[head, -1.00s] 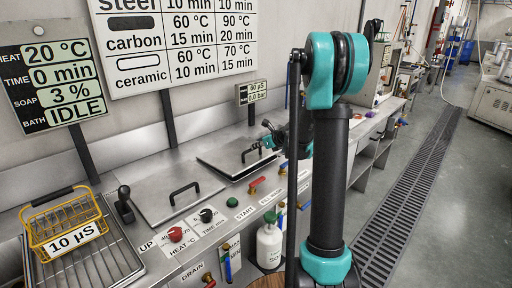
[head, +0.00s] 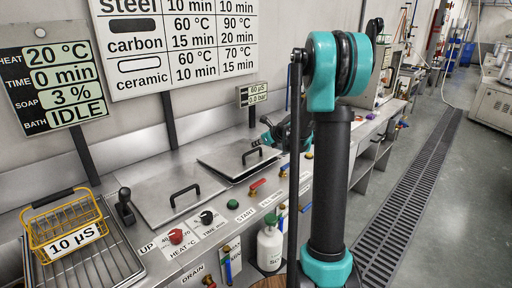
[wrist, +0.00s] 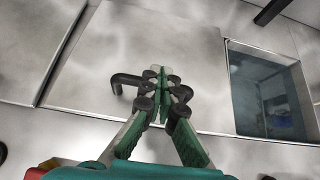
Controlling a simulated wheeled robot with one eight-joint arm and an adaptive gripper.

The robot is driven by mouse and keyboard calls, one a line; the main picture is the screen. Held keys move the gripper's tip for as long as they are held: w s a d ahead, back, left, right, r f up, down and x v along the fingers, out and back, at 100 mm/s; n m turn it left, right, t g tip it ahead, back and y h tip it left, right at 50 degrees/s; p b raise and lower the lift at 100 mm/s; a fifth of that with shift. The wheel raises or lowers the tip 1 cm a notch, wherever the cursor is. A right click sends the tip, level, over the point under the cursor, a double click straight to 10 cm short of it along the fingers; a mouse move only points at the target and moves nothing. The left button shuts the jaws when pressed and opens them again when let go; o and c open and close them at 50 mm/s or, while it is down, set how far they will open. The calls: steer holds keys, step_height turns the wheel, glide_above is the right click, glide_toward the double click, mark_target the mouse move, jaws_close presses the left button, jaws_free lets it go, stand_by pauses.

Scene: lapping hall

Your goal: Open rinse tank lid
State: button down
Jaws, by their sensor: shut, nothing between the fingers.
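The rinse tank lid (head: 228,157) is a flat steel plate with a black bar handle (head: 252,155), the right one of two lids on the counter. In the wrist view the lid (wrist: 185,55) lies left of an open tank mouth (wrist: 262,95) with a dark bluish inside. Its handle (wrist: 128,80) stands just left of my fingertips. My gripper (wrist: 160,78) is shut and empty over the lid, beside the handle; whether they touch I cannot tell. In the head view my gripper (head: 271,134) is at the lid's right, and my arm hides much of what lies beyond.
A second closed lid (head: 165,192) with a black handle lies to the left. A yellow basket (head: 65,225) sits on a rack at the far left. Knobs (head: 176,236) and coloured levers line the counter front. A white bottle (head: 270,248) stands below.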

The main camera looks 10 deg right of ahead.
steer(key=shift+w+a+r+g+h, duration=0.15)
steer(key=shift+r+g, duration=0.05)
steer(key=shift+r, duration=0.2)
steer(key=shift+w+a+r+g+h, duration=0.1)
steer(key=shift+w+r+g+h, duration=0.1)
steer(key=shift+r, duration=0.2)
stand_by(1.0)
